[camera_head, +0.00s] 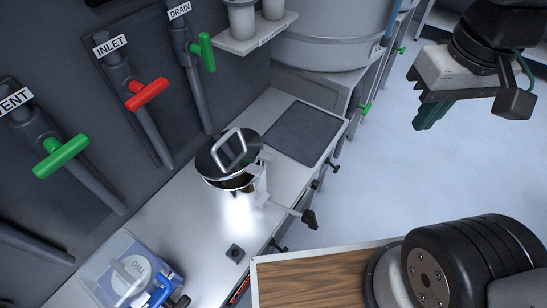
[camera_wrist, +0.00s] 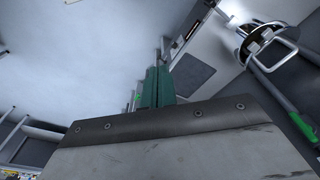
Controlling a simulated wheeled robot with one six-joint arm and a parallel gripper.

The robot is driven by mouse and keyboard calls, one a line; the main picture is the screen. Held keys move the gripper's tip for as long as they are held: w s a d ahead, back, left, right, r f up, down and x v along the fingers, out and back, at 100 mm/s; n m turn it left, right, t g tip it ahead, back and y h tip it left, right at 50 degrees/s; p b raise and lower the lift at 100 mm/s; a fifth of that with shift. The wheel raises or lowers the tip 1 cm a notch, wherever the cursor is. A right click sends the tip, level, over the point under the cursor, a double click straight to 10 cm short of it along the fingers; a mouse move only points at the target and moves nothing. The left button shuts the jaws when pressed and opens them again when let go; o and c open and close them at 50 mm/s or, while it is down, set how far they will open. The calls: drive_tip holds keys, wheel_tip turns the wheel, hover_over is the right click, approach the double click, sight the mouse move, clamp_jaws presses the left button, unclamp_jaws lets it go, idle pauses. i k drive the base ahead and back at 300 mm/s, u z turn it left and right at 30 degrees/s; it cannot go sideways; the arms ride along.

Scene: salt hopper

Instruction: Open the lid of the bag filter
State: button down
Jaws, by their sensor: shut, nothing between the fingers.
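The bag filter (camera_head: 240,184) is a small metal vessel on the light counter, in the middle of the head view. Its round dark, shiny lid (camera_head: 215,158) has an upright metal loop handle (camera_head: 231,149) and lies over the vessel's top. A lever with a black end (camera_head: 308,218) sticks out to the lower right from the vessel's side. The filter also shows at the upper right of the wrist view (camera_wrist: 262,42). My gripper (camera_head: 430,116) has green fingers, shut and empty, at the upper right over the floor, well apart from the filter.
Pipes with a red handle (camera_head: 147,95) and green handles (camera_head: 62,155) run along the wall behind the counter. A dark mat (camera_head: 303,132) lies right of the filter. A blue and clear box (camera_head: 130,275) stands at lower left. Open floor (camera_head: 400,160) lies below my gripper.

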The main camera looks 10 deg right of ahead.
sight(235, 152)
drive_tip(key=z, duration=0.15)
drive_tip(key=k, duration=0.9)
drive_tip(key=u, duration=0.6)
